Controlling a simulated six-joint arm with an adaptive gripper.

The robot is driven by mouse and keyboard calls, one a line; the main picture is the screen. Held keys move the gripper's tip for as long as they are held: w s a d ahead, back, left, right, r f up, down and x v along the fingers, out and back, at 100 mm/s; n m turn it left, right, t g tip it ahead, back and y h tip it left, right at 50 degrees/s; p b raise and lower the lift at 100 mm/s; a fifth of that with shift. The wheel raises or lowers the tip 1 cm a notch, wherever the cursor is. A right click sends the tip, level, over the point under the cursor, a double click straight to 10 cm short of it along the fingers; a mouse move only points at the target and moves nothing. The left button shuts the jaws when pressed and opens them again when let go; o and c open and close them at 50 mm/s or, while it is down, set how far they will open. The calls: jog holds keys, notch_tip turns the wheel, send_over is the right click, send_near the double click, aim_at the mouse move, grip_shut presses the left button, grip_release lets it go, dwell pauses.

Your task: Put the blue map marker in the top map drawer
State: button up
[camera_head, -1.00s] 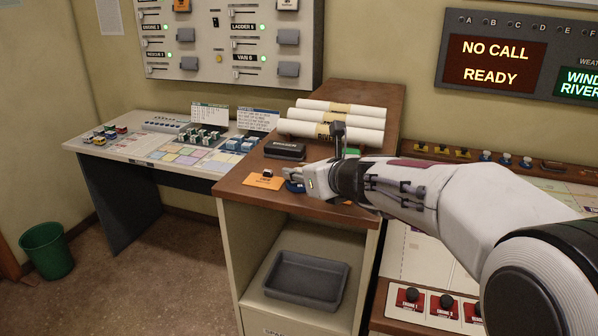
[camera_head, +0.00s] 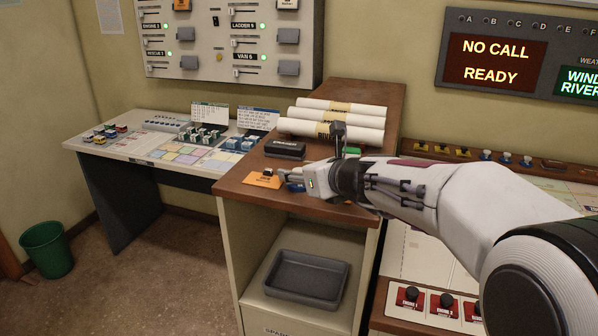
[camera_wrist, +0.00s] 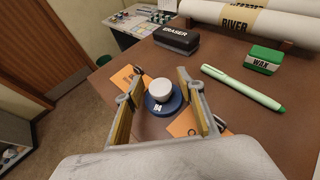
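The blue map marker (camera_wrist: 164,108) is a round blue disc with a white knob and a white number. In the head view the marker (camera_head: 296,187) is partly hidden by my gripper. My gripper (camera_wrist: 160,77) is open and low over the marker, one finger on each side of it; whether a finger touches it I cannot tell. It also shows in the head view (camera_head: 282,174), pointing left. No map drawer can be made out for certain; a labelled front (camera_head: 276,330) shows at the cabinet's bottom edge.
A black eraser (camera_wrist: 177,39), a green pen (camera_wrist: 243,87) and a green box (camera_wrist: 266,57) lie nearby. Rolled maps (camera_head: 331,131) lie behind. An orange card with a small dark item (camera_head: 265,179) is at the left. A grey tray (camera_head: 306,278) sits in the open compartment below.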

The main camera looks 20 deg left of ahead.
jog(key=shift+r, duration=0.15)
jog(key=v, duration=1)
jog(key=shift+s+d+r, duration=0.15)
jog(key=shift+s+d, duration=0.05)
jog(key=shift+d, duration=0.05)
jog(key=shift+s+d+r, duration=0.2)
jog(key=shift+s+d, duration=0.25)
dwell(0.5)
